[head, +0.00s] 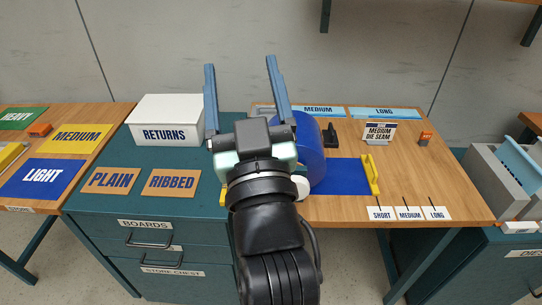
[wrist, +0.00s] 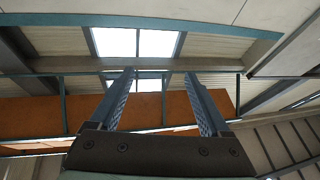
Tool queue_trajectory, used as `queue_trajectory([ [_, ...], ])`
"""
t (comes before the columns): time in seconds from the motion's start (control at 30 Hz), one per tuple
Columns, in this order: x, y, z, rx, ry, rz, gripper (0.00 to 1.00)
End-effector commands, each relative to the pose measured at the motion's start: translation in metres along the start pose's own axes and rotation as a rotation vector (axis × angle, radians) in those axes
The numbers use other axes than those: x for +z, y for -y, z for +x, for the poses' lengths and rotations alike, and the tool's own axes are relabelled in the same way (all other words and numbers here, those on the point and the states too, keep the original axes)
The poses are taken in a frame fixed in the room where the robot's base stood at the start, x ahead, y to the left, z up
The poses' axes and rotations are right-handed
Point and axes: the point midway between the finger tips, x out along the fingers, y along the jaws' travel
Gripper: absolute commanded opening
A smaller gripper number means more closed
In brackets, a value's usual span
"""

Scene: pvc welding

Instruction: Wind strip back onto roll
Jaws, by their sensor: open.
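A blue roll (head: 315,150) stands on the wooden bench, partly hidden behind my gripper. A flat blue strip (head: 345,178) lies unrolled to the right of the roll, with a yellow handle-like bar (head: 371,172) at its far right end. My gripper (head: 240,64) is open and empty, its two blue fingers pointing upward, in front of and to the left of the roll. The wrist view shows the open fingers (wrist: 160,75) against the ceiling and skylights, with nothing between them.
A white RETURNS box (head: 166,120) stands on the teal chest at left, near PLAIN (head: 113,181) and RIBBED (head: 174,183) boards. Bench right of the strip is clear.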

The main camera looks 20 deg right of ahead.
Motion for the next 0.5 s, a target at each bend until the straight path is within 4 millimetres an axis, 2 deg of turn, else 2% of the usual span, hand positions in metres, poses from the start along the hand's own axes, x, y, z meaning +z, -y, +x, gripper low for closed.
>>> queue_trajectory([
  [0.03, 0.077, -0.012, -0.025, 0.027, 0.085, -0.002, 0.92],
  [0.1, 0.146, -0.026, -0.053, 0.059, 0.173, 0.001, 1.00],
  [0.2, 0.225, -0.041, -0.095, 0.107, 0.279, 0.013, 1.00],
  [0.3, 0.280, -0.050, -0.132, 0.147, 0.355, 0.027, 1.00],
  [0.33, 0.291, -0.052, -0.141, 0.157, 0.371, 0.031, 1.00],
  [0.4, 0.309, -0.055, -0.155, 0.173, 0.399, 0.037, 1.00],
  [0.5, 0.320, -0.056, -0.163, 0.185, 0.416, 0.042, 1.00],
])
